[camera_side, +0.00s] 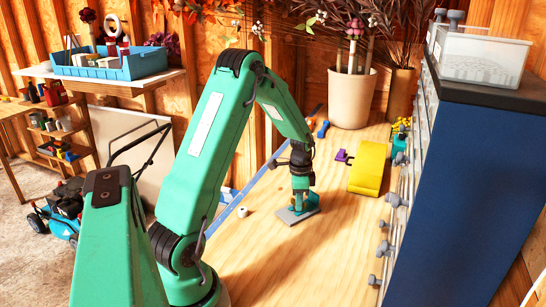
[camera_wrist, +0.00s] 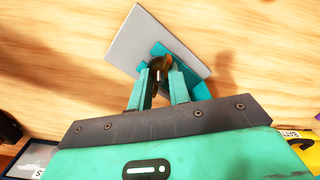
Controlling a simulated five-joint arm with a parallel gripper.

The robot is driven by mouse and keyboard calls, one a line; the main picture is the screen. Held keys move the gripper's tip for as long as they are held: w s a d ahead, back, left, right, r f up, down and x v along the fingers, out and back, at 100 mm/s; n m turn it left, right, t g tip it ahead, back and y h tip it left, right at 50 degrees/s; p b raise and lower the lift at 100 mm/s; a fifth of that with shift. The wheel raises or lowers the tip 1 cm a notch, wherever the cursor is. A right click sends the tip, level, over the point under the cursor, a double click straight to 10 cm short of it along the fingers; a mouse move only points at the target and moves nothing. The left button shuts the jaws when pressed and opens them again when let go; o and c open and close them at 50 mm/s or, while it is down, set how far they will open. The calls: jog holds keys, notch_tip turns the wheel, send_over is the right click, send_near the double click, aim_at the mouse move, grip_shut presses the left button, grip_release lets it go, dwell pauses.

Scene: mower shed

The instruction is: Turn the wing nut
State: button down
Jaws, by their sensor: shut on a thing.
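A grey square plate (camera_wrist: 135,42) lies on the wooden bench top, and it also shows in the side view (camera_side: 288,216). A small brass-coloured piece (camera_wrist: 161,62), which looks like the wing nut, sits over the plate. My gripper (camera_wrist: 160,72) points down at the plate and is shut on this piece, with one finger on each side. The fingers hide much of it. A teal part (camera_wrist: 201,91) shows on the plate around the fingertips; I cannot tell its full shape. In the side view my gripper (camera_side: 300,200) stands right over the plate and hides the nut.
A yellow curved object (camera_side: 368,168), a small purple piece (camera_side: 343,156) and a beige pot (camera_side: 350,98) stand behind the plate. A blue cabinet (camera_side: 450,190) with bolts on its side borders the right. A small white roll (camera_side: 242,211) lies left. The front bench is clear.

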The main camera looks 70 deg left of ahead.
jog(key=c, duration=1.3)
grip_release()
jog(key=shift+r, duration=0.2)
jog(key=shift+r, duration=3.8)
